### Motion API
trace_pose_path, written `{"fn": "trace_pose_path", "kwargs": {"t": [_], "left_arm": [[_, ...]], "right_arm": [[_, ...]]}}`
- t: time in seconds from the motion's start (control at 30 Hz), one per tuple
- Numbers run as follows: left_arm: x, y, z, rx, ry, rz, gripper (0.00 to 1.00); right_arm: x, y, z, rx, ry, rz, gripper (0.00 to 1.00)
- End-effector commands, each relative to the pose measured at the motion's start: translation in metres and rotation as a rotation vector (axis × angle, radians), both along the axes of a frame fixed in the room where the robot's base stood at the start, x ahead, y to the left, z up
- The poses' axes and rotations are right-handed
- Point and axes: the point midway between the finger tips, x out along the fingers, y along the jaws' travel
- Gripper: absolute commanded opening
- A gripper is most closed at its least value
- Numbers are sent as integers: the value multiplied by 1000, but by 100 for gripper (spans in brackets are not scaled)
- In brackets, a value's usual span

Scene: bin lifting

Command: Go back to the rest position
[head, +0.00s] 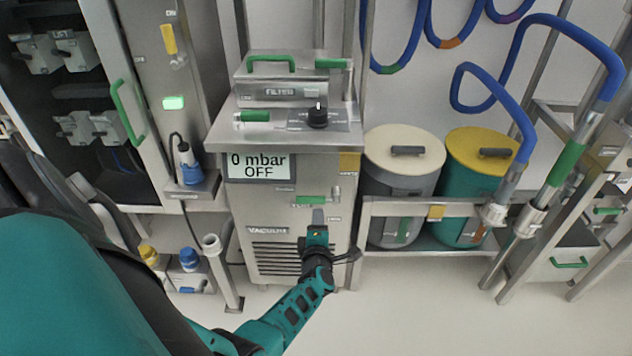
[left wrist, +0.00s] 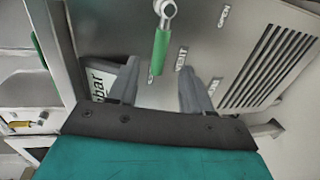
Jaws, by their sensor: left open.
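My left gripper (head: 318,240) is in front of the lower front panel of the vacuum unit (head: 275,210), below a green-handled lever (head: 318,199). In the left wrist view the gripper (left wrist: 155,85) is open, its two fingers spread with nothing between them. The green lever handle (left wrist: 160,52) shows just beyond the fingers, and I cannot tell the exact gap. The unit's display (head: 258,166) reads "0 mbar OFF". My right gripper is not in either view.
A grey bin with a cream lid (head: 404,147) and a teal bin with a yellow lid (head: 487,150) stand on a metal rack to the right. Blue hoses (head: 565,25) hang above. An open cabinet (head: 65,60) is at the left. The floor (head: 440,310) in front is clear.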

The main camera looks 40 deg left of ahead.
Motion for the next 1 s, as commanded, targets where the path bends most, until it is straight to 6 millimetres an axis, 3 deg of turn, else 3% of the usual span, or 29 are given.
{"fn": "trace_pose_path", "kwargs": {"t": [0.5,0.67,0.77,0.87,1.0], "left_arm": [[0,-1,0,7,4,-8,49],[-5,-13,8,148,88,-160,49],[-16,-40,16,347,208,-369,49],[-37,-80,20,588,350,-610,49],[-82,-141,23,921,524,-921,49]], "right_arm": [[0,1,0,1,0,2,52],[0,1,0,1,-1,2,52],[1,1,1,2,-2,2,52],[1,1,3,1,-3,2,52],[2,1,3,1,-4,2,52]]}}
